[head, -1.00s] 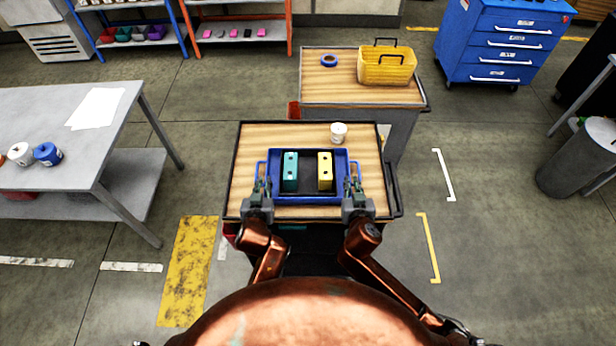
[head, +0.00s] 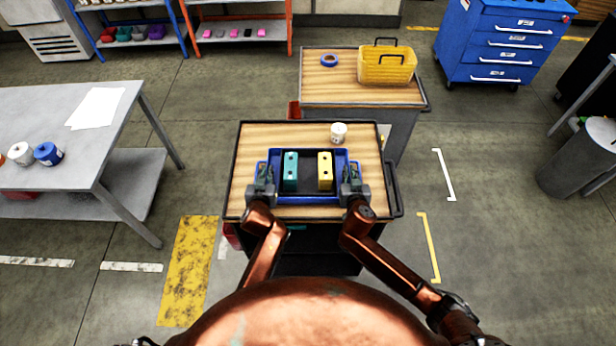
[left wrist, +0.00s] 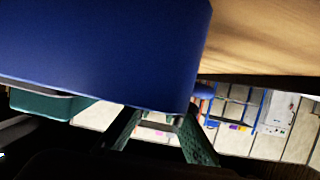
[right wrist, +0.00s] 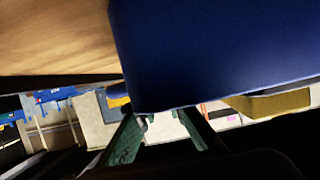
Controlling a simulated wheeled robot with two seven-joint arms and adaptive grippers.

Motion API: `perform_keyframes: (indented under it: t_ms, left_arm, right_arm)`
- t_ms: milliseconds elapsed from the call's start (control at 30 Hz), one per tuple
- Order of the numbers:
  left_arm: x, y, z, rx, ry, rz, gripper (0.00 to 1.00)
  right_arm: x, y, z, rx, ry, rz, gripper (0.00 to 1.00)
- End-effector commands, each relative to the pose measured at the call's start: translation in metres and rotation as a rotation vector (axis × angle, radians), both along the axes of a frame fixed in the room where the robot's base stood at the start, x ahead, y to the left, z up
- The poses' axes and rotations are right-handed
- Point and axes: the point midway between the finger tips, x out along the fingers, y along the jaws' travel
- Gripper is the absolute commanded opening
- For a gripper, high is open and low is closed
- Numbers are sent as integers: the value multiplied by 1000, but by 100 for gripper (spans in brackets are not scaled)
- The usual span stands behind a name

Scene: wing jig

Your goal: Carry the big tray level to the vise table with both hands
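The big blue tray (head: 308,199) rests on the wooden top of a cart. It holds a teal block (head: 290,170) on the left and a yellow block (head: 325,171) on the right. My left gripper (head: 263,174) is at the tray's left side handle, and my right gripper (head: 350,173) is at its right side handle. In the left wrist view, the fingers (left wrist: 160,116) stand apart near the blue tray wall (left wrist: 100,50). In the right wrist view, the fingers (right wrist: 158,117) also stand apart. My grippers partly hide the handles. I cannot make out a vise.
A white cup (head: 338,132) stands behind the tray on the cart top (head: 250,140). A second wooden-topped cart (head: 325,90) beyond holds a yellow basket (head: 387,68) and blue tape (head: 329,60). A grey table (head: 100,130) is at left, a blue drawer cabinet (head: 500,45) at back right.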

Motion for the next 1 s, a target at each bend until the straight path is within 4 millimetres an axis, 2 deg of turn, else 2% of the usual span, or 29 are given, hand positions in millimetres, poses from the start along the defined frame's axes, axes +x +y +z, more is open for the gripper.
perform_keyframes:
  t_ms: [100,733,1000]
  left_arm:
    - [0,0,0,0,0,0,0]
    - [0,0,0,0,0,1,0]
    - [1,0,7,0,-6,-1,0]
  right_arm:
    - [0,0,0,0,0,0,0]
    - [0,0,0,0,0,-1,0]
    - [1,0,7,0,-6,1,0]
